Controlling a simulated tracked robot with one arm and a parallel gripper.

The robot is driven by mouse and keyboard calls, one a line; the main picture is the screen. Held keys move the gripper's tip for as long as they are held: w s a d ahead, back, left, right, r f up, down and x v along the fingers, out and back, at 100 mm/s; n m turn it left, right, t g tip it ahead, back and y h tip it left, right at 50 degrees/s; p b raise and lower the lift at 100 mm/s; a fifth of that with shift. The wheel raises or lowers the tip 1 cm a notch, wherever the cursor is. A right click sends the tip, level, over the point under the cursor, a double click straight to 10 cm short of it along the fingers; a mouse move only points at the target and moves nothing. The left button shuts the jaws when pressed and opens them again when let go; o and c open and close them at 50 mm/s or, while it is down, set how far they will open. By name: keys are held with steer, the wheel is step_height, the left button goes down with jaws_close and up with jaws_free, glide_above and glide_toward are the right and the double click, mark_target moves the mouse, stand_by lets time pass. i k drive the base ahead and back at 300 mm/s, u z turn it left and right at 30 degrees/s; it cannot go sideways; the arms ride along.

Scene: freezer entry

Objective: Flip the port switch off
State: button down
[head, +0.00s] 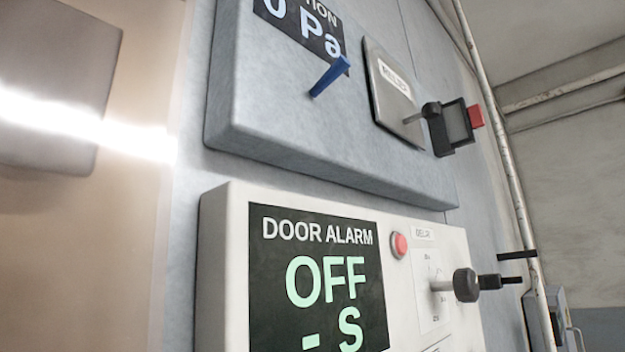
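A grey upper panel (290,130) is mounted on the wall. On its right part is a metal switch plate (388,92) with a small label, too blurred to read surely; it looks like the port switch. A lever with a dark tip (432,109) sticks out from this plate toward the right. I cannot tell from this angle whether it is on or off. I cannot make out my gripper in the head view.
A dark box with a red part (457,127) stands close right of the switch lever. Below is a white door alarm panel (225,270) with a red button (399,244) and a black knob (466,285).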

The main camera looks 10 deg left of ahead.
mark_target(341, 64)
steer(key=k, duration=0.35)
steer(key=u, duration=1.4)
steer(key=k, duration=1.15)
steer(key=z, duration=0.9)
steer(key=i, duration=1)
steer(key=u, duration=0.05)
